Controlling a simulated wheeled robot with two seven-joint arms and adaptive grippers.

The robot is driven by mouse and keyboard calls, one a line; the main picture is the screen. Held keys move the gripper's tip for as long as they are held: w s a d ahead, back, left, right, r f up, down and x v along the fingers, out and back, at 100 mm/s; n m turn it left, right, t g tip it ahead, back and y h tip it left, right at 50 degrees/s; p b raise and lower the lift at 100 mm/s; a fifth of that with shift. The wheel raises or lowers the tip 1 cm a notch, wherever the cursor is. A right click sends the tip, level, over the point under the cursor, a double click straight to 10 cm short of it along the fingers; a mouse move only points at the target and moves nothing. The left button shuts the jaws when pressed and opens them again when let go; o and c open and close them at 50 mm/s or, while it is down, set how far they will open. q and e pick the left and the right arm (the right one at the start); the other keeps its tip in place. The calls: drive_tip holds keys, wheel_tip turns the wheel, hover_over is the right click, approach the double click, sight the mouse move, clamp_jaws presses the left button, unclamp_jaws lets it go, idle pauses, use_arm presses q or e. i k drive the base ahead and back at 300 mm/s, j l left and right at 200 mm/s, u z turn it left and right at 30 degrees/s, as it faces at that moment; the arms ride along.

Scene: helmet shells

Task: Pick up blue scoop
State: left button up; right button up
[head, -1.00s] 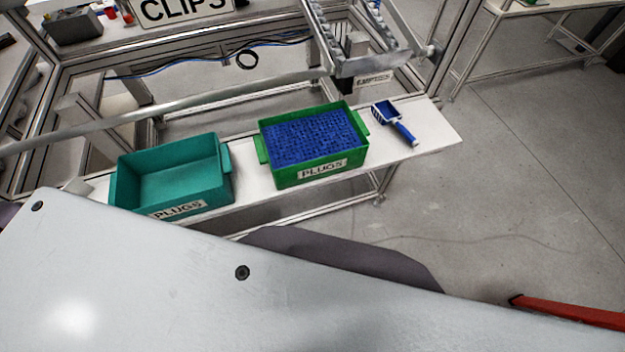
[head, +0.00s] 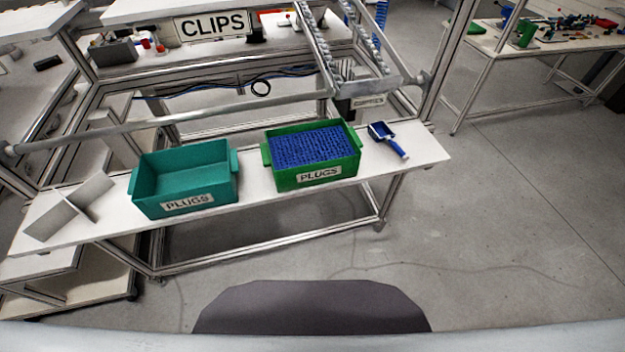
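The blue scoop (head: 388,139) lies on the right end of the white shelf (head: 425,150), to the right of the green bin. Its handle points toward the lower right, near the shelf's front edge. Neither of my grippers shows in the head view.
A green bin (head: 314,177) labelled PLUGS is full of small blue pieces. A teal bin (head: 185,185) labelled PLUGS stands empty to its left. A metal rail (head: 200,117) runs behind the bins. Floor on the right is clear.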

sight(378, 130)
drive_tip(key=j+u, duration=0.2)
drive_tip(key=u, duration=0.8)
drive_tip(key=z, duration=1.65)
